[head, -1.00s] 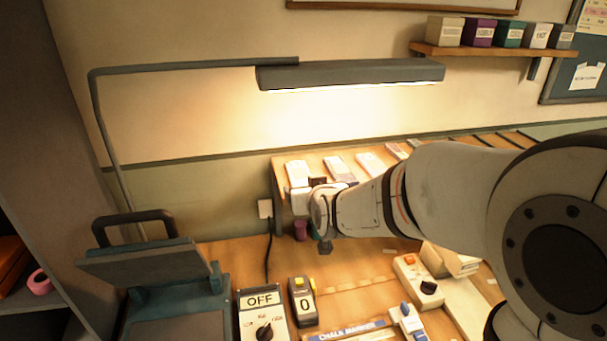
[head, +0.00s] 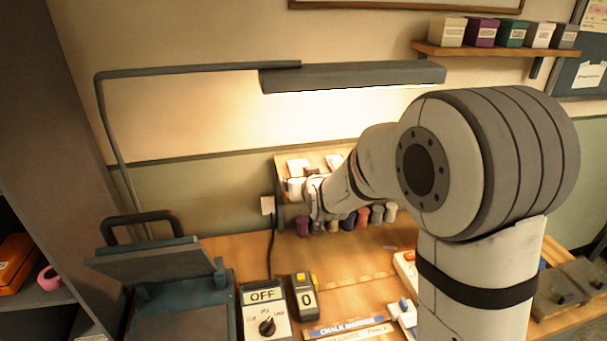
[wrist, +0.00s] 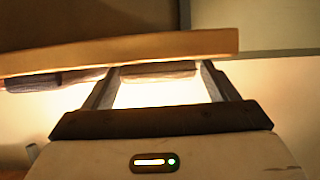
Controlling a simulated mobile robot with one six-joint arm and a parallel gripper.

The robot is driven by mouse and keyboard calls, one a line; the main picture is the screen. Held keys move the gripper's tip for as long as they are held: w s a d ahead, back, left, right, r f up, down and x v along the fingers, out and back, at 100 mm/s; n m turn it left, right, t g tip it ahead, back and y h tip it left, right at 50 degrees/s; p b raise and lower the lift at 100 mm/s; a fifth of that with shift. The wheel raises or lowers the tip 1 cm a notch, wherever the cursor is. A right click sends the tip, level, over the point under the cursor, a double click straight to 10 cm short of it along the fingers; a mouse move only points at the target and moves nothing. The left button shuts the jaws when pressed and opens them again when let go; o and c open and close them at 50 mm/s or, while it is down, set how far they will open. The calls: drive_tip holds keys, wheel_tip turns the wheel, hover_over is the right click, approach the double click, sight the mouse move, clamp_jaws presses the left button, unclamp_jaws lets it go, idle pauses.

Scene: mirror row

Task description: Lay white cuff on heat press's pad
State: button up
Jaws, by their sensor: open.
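The heat press (head: 150,262) stands at the lower left with its lid raised; its lower pad (head: 180,326) is bare where it shows. My gripper (wrist: 160,66) is open, with its two fingers apart just at the edge of a wooden board in the wrist view. A greyish-brown item (wrist: 158,69) shows between the fingertips below that board; I cannot tell what it is. In the head view, my wrist is at the small rack (head: 283,165) against the wall, and my fingertips are hidden. I cannot pick out the white cuff for certain.
Several coloured rolls (head: 362,217) stand in a row below the rack. A control box marked OFF (head: 265,310), a counter showing 0 (head: 305,297) and a chalk marker box (head: 345,328) lie at the front. A lamp (head: 350,76) hangs above.

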drive_tip(key=shift+c, duration=0.2)
drive_tip(key=c, duration=1.1)
drive_tip(key=shift+r, duration=0.15)
